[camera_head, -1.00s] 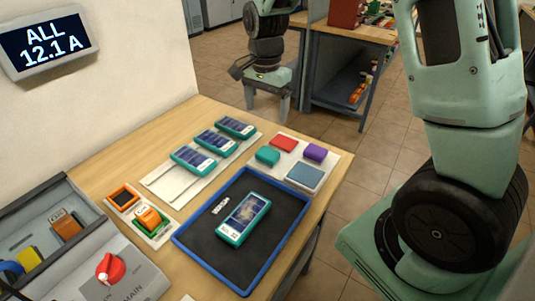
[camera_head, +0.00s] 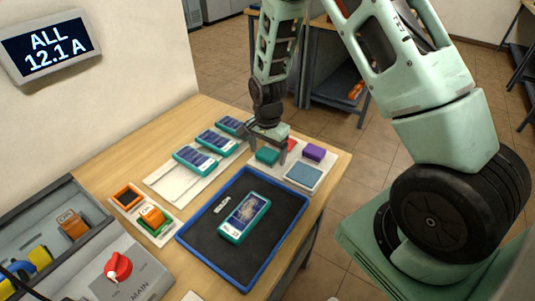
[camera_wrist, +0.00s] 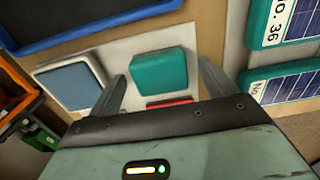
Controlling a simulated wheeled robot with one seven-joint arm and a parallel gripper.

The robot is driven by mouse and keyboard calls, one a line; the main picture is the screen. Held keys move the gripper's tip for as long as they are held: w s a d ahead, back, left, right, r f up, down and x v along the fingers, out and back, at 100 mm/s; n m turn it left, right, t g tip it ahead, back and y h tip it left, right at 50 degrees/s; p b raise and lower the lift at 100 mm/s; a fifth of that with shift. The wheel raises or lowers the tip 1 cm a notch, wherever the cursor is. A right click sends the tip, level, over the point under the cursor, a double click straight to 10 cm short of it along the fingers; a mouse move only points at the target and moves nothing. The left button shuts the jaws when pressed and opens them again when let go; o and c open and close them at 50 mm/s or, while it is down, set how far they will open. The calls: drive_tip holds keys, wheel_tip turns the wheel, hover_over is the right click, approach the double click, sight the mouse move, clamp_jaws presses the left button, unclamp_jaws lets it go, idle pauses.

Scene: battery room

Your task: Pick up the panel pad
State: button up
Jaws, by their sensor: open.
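Several pads lie on a white board (camera_wrist: 118,52) at the far right of the table. One is a flat blue-grey square with a pale border (camera_head: 304,175); the others are teal (camera_head: 266,156), red (camera_head: 291,144) and purple (camera_head: 314,152). No label shows which is the panel pad. My gripper (camera_head: 267,148) is open and empty above the board, at the teal and red pads. In the wrist view the teal pad (camera_wrist: 160,71) shows between the fingers, the red pad (camera_wrist: 169,102) is partly hidden by the gripper body, and the blue-grey pad (camera_wrist: 72,84) is left of the fingers.
A blue-rimmed dark tray (camera_head: 262,277) holds a teal-framed panel module (camera_head: 244,218) and a small label. Several similar modules (camera_head: 195,160) stand in a row on the far left. A small holder with an orange part (camera_head: 151,215) and a control box with a red knob (camera_head: 118,267) are nearer.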

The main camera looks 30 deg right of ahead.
sight(268, 152)
drive_tip(key=shift+f, duration=0.45)
drive_tip(key=c, duration=1.1)
wheel_tip(268, 152, up, 10)
drive_tip(key=shift+r+b, duration=0.1)
drive_tip(key=shift+b, duration=0.7)
drive_tip(key=o, duration=0.5)
drive_tip(key=shift+c, duration=0.2)
drive_tip(key=c, duration=0.3)
drive_tip(key=shift+d, duration=0.1)
